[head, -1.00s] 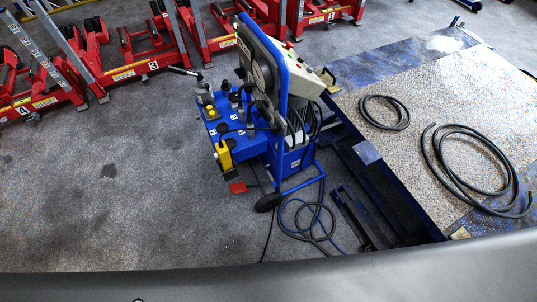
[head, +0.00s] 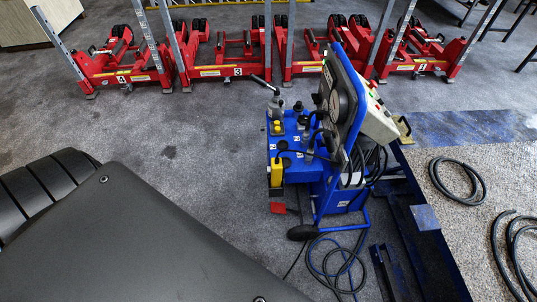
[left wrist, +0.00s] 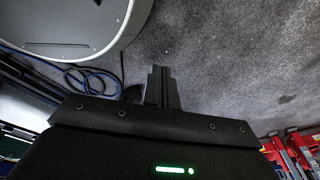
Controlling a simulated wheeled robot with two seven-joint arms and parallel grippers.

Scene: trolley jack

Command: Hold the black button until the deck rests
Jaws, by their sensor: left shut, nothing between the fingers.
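The blue wheeled power unit (head: 300,172) stands right of centre in the head view. Its light sloping control box (head: 378,122) carries small coloured controls, too small to tell which is the black button. The speckled deck (head: 455,215) lies low at the right, partly cut off by the frame; I cannot tell whether it rests on anything. My left gripper (left wrist: 161,72) shows in the left wrist view, fingers shut and empty over the grey floor, apart from the unit. It does not show in the head view. My right gripper is not in view.
Red jacks (head: 222,72) stand in a row at the back. A black hose coil (head: 457,180) lies on the deck. Blue and black cables (head: 335,262) trail on the floor by the unit. Open grey floor (head: 190,130) lies left of the unit.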

